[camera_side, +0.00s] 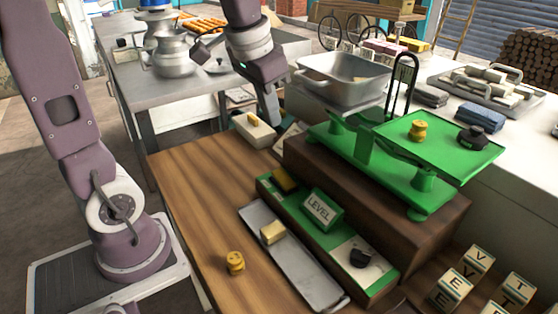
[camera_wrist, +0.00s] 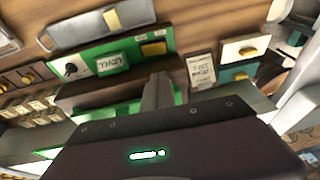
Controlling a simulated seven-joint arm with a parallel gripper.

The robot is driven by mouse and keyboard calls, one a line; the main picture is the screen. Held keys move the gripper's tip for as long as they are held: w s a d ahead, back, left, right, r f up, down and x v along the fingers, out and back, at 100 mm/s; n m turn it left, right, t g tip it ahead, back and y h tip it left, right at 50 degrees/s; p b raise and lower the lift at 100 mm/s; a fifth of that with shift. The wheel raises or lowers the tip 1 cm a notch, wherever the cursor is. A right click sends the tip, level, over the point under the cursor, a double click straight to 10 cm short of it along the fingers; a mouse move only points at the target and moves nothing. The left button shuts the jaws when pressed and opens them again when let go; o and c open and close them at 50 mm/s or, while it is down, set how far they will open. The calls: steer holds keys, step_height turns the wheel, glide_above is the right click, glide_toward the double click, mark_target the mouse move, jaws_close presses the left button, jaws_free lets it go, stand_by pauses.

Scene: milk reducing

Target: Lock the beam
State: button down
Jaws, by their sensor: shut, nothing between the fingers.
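The green balance scale (camera_side: 345,140) stands on a wooden plinth, its beam running between two pans. A grey metal basin (camera_side: 345,75) sits on the left pan. A brass weight (camera_side: 417,130) and a black weight (camera_side: 472,138) sit on the right pan. In front, a green panel carries a LEVEL sign (camera_side: 322,210), a yellow block (camera_side: 285,180) and a black knob (camera_side: 362,258); the sign also shows in the wrist view (camera_wrist: 115,62). My gripper (camera_side: 271,118) is shut and empty, beside and above a white block with a yellow top piece (camera_side: 253,130). I cannot tell which part is the beam's lock.
A metal tray (camera_side: 310,278) with a yellow block (camera_side: 272,232) lies before the panel. A brass weight (camera_side: 235,263) stands on the wooden table (camera_side: 190,200). Lettered cubes (camera_side: 455,288) sit at lower right. The table's left part is mostly clear.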

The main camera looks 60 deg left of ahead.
glide_toward(280, 171)
steer(key=x, duration=0.5)
steer(key=shift+w+d+f, duration=0.15)
steer(key=shift+w+d, duration=0.15)
steer(key=shift+a+f, duration=0.1)
steer(key=shift+f, duration=0.35)
steer(key=shift+a+f, duration=0.5)
steer(key=shift+f, duration=0.1)
steer(key=shift+d+r, duration=0.1)
steer(key=shift+d, duration=0.15)
